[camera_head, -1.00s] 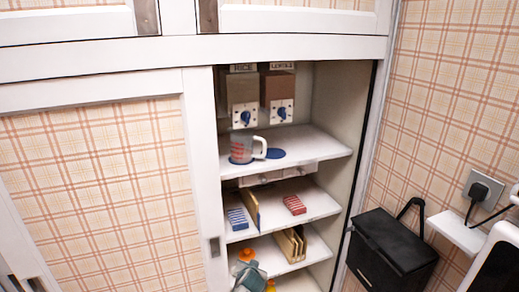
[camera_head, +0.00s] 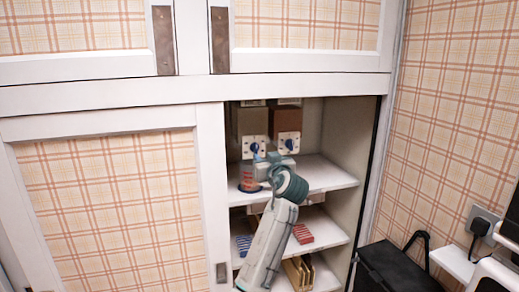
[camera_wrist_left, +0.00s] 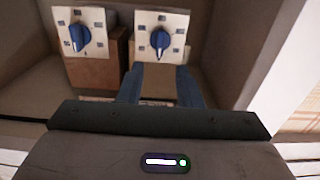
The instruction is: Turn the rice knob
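Two dispensers hang side by side in the open cupboard, each with a white plate and a blue knob. The left one, labelled RICE in the earlier head view, has a grey-tan body (camera_head: 250,121) and the rice knob (camera_head: 255,148). The brown dispenser's knob (camera_head: 289,144) is to its right. The left wrist view looks upside down; there the rice knob (camera_wrist_left: 160,40) is at the right and the brown dispenser's knob (camera_wrist_left: 79,37) at the left. My left gripper (camera_wrist_left: 158,69) is open and empty, its fingers spread below the rice knob, not closed on it. My right gripper is out of view.
A clear measuring cup (camera_head: 249,181) with red markings stands on the upper shelf (camera_head: 325,176), partly behind my left arm. Lower shelves hold red blocks (camera_head: 302,234), blue blocks (camera_head: 244,244) and wooden boards (camera_head: 296,275). A black box (camera_head: 393,267) stands at the right.

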